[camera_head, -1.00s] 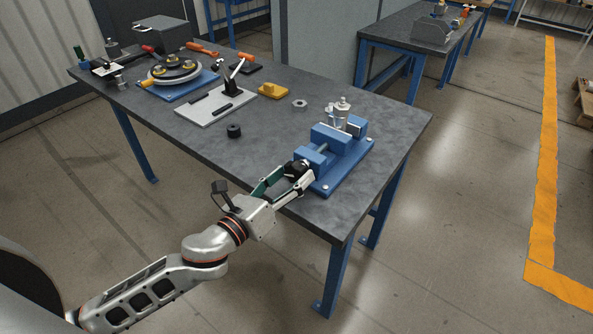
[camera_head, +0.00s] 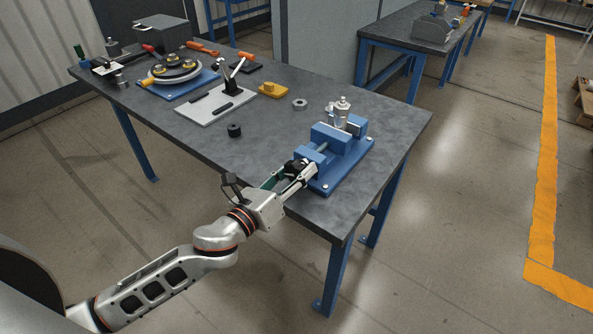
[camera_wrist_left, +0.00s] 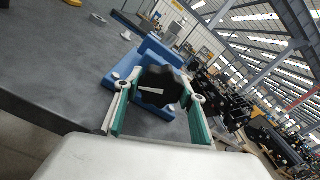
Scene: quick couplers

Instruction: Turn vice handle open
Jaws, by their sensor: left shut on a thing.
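The blue vice (camera_head: 338,155) stands on its blue base plate at the near right corner of the table. Its black lobed handle (camera_wrist_left: 160,86) faces my left wrist camera and carries a white line. My left gripper (camera_head: 298,171) is at the handle, with one finger on each side of it. It is shut on the handle; the wrist view shows the fingers with green inner pads along both sides of the knob. A silver metal fitting (camera_head: 342,113) stands upright at the far end of the vice. My right gripper is not in view.
The grey table (camera_head: 270,150) also carries a black ring (camera_head: 234,130), a grey ring (camera_head: 299,104), a yellow block (camera_head: 272,90), a white plate with a toggle clamp (camera_head: 215,105) and a round fixture on a blue plate (camera_head: 178,83). The table's front edge lies under my left arm.

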